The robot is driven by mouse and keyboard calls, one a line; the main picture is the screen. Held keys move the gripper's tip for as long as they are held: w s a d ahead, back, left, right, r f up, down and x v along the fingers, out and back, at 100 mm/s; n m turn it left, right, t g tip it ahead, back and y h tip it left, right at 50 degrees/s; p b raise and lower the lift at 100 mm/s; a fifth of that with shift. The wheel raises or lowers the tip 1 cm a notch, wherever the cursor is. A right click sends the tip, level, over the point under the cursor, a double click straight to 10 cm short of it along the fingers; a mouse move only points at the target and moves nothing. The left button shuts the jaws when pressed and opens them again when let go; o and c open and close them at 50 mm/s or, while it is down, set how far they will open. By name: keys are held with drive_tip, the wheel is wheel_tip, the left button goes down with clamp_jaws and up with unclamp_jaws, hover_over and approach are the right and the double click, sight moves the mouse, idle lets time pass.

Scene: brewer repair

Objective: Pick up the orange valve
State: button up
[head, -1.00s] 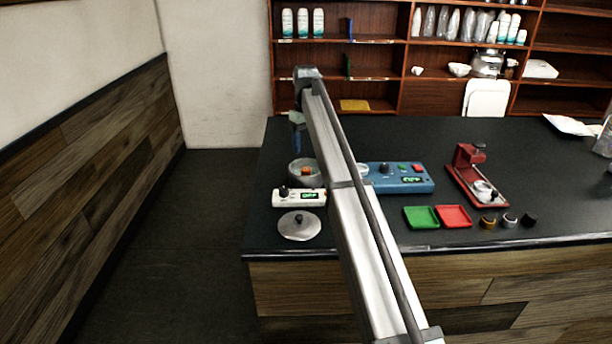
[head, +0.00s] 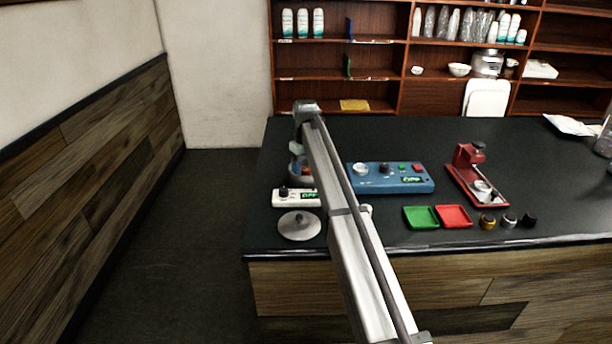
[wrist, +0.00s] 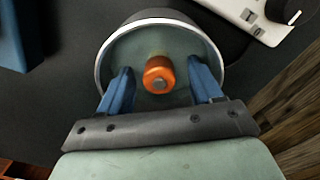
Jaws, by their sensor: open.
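My gripper (wrist: 162,82) is open, with one blue finger on each side of the valve and visible gaps between. The fingers reach over the pot's opening; whether they are level with the valve I cannot tell.
A white control unit (head: 292,197) and a round grey lid (head: 299,225) are in front of the pot. A blue control unit (head: 390,178) stands to the right. Green (head: 421,217) and red (head: 454,216) trays and a red machine (head: 477,175) lie further right.

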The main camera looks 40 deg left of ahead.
sight(305, 168)
drive_tip(key=shift+c, duration=0.3)
clamp_jaws()
idle(0.3)
drive_tip(key=shift+r, duration=0.1)
drive_tip(key=shift+r, duration=0.5)
wheel_tip(305, 168, up, 6)
drive_tip(key=shift+r, duration=0.2)
drive_tip(key=shift+w+d+r, duration=0.25)
drive_tip(key=shift+w+r, duration=0.05)
drive_tip(key=shift+r, duration=0.25)
drive_tip(key=shift+w+d+r, duration=0.2)
drive_tip(key=shift+w+r, duration=0.1)
drive_tip(key=shift+r, duration=0.2)
drive_tip(key=w+d, duration=1.1)
drive_tip(key=shift+w+d+r, duration=0.15)
drive_tip(key=shift+w+d, duration=0.1)
drive_tip(key=shift+d, duration=0.15)
